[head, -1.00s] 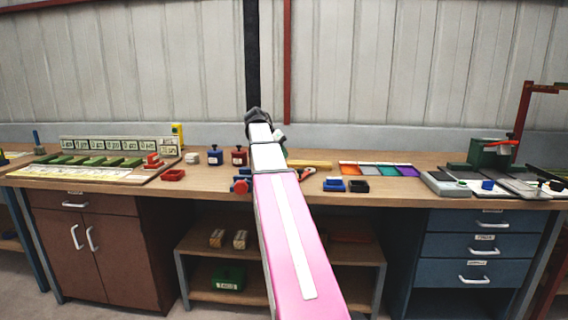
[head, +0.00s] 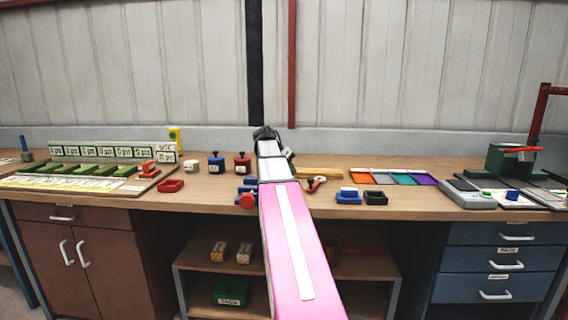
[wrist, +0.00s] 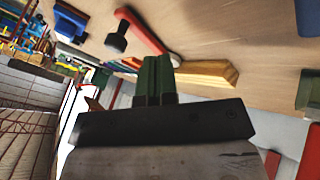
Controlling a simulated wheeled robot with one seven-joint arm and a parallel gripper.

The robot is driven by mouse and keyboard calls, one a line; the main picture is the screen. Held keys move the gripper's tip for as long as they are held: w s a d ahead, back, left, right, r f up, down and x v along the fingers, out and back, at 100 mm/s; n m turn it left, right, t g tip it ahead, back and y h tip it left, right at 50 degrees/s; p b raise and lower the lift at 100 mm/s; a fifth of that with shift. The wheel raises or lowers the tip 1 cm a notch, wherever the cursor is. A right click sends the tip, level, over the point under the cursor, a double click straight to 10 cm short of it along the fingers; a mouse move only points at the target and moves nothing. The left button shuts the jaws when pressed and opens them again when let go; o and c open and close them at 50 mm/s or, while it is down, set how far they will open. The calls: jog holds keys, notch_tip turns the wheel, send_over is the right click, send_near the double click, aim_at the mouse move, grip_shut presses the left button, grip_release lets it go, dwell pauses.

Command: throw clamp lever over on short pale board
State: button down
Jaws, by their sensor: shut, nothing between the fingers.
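The short pale board (head: 320,173) lies on the bench, just right of my arm in the head view. In the wrist view it is a yellowish wooden piece (wrist: 207,73) just beyond the fingertips. My gripper (wrist: 158,62) shows as two green fingers, shut together and empty, close to the lever's end. I cannot tell whether they touch it. In the head view my arm hides the fingers.
Blue and black small trays (head: 375,197) stand to the right of the lever. A blue device with a red knob (head: 247,200) stands left of my arm. Coloured panels (head: 395,178) lie farther right.

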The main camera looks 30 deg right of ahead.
aim_at(313, 180)
jog(key=s+d+f, duration=0.1)
jog(key=s+d, duration=0.1)
jog(key=shift+s+d+f, duration=0.15)
jog(key=shift+s+f, duration=0.2)
jog(key=shift+f, duration=0.05)
jog(key=shift+s+d, duration=0.4)
jog(key=shift+s, duration=0.25)
jog(key=s+n, duration=0.1)
jog(key=s+d+n+t, duration=0.1)
jog(key=s+d+n, duration=0.1)
jog(key=shift+s+t+h, duration=0.3)
jog(key=shift+s+t, duration=0.1)
jog(key=shift+s+d, duration=0.3)
jog(key=shift+d, duration=0.15)
